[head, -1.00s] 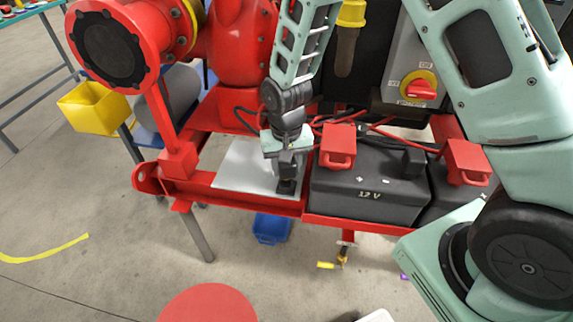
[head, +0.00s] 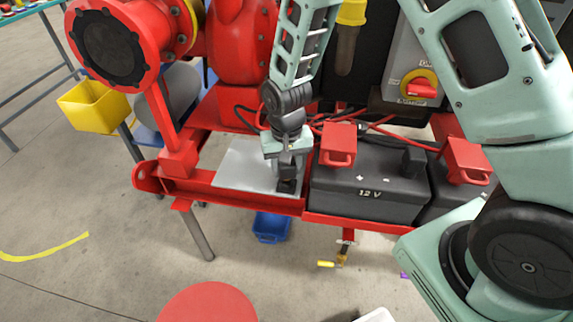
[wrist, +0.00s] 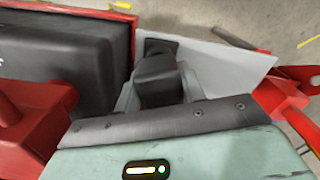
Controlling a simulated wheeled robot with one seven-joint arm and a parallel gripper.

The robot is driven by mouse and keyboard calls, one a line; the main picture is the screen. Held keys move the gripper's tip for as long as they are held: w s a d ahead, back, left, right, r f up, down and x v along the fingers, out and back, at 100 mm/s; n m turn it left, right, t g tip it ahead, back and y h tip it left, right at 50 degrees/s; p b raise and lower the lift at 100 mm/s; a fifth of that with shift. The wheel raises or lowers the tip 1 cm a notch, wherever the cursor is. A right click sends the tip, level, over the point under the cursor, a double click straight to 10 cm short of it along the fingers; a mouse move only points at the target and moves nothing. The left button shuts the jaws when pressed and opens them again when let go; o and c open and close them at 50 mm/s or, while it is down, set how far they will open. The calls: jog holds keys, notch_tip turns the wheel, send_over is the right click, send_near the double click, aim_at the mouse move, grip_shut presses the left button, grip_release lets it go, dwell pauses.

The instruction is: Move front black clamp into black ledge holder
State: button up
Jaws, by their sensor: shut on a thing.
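My gripper (head: 288,168) points down over the red frame's front ledge, left of the 12 V battery. It is shut on the black clamp (wrist: 155,82), a dark block between the fingers in the wrist view. A flat black piece, seemingly the black ledge holder (wrist: 160,46), lies just beyond the clamp; it also shows below the gripper in the head view (head: 287,187). Clamp and holder overlap in both views, so I cannot tell whether they touch or the clamp is seated. The fingers hide part of the clamp.
The black battery (head: 368,188) stands close on the right, with a red clamp (head: 338,146) on top. A pale plate (head: 240,165) lies left of my gripper. Red and black cables (head: 330,122) run behind. A blue bin (head: 271,227) sits below the ledge.

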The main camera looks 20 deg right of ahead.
jog(key=shift+f+b, duration=0.7)
jog(key=shift+f, duration=0.65)
jog(key=o, duration=1.2)
jog(key=shift+o, duration=0.2)
jog(key=shift+r, duration=0.1)
notch_tip(320, 180, up, 17)
jog(key=p, duration=0.1)
jog(key=shift+r, duration=0.1)
jog(key=s+a+r+n+p, duration=0.2)
jog(key=s+a+r+n, duration=0.1)
jog(key=s, duration=0.8)
jog(key=s+a+r+n+p, duration=0.3)
jog(key=s+r+n, duration=0.3)
jog(key=s, duration=0.6)
jog(key=shift+r+n+y, duration=0.2)
jog(key=shift+n+y, duration=0.1)
jog(key=shift+n, duration=0.1)
